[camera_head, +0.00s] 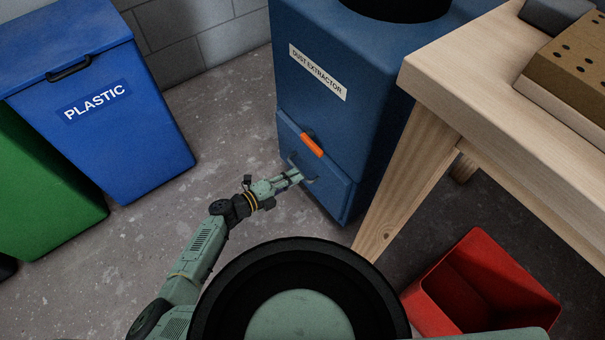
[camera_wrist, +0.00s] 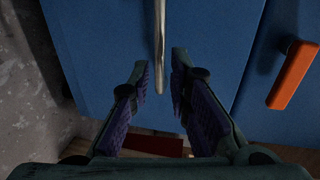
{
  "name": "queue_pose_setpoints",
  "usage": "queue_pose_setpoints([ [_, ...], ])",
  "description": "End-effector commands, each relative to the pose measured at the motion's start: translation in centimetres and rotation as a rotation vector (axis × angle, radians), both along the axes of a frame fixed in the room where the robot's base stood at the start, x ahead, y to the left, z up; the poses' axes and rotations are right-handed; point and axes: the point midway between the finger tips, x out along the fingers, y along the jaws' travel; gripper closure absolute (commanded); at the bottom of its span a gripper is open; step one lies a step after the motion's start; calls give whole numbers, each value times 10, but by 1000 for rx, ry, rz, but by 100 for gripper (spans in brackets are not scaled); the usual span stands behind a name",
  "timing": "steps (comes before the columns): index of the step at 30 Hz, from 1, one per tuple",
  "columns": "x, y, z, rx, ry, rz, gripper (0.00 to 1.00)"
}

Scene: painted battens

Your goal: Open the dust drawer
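The blue dust extractor (camera_head: 350,110) stands beyond my arm, with its drawer front (camera_head: 325,188) low on the near face. The drawer looks closed. A pale bar handle (camera_wrist: 159,45) on the drawer shows in the wrist view. My gripper (camera_head: 299,175) is at this handle, which it partly hides in the head view. In the wrist view my gripper (camera_wrist: 161,80) is open, with the handle between its fingertips and a gap visible on the left. Whether a finger touches it, I cannot tell. An orange latch (camera_head: 312,145) sits at the drawer's upper edge, also in the wrist view (camera_wrist: 293,76).
A wooden workbench (camera_head: 430,75) stands close on the right, its leg (camera_head: 405,180) beside the extractor. A red open bin (camera_head: 420,310) is on the floor below it. Blue (camera_head: 150,150) and green (camera_head: 45,200) bins stand left. The floor before the drawer's left is clear.

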Motion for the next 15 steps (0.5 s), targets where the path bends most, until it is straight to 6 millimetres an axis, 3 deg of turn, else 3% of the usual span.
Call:
queue_pose_setpoints([
  [6,19,-26,-7,-1,1,-1,82],
  [15,25,-35,-9,0,1,1,82],
])
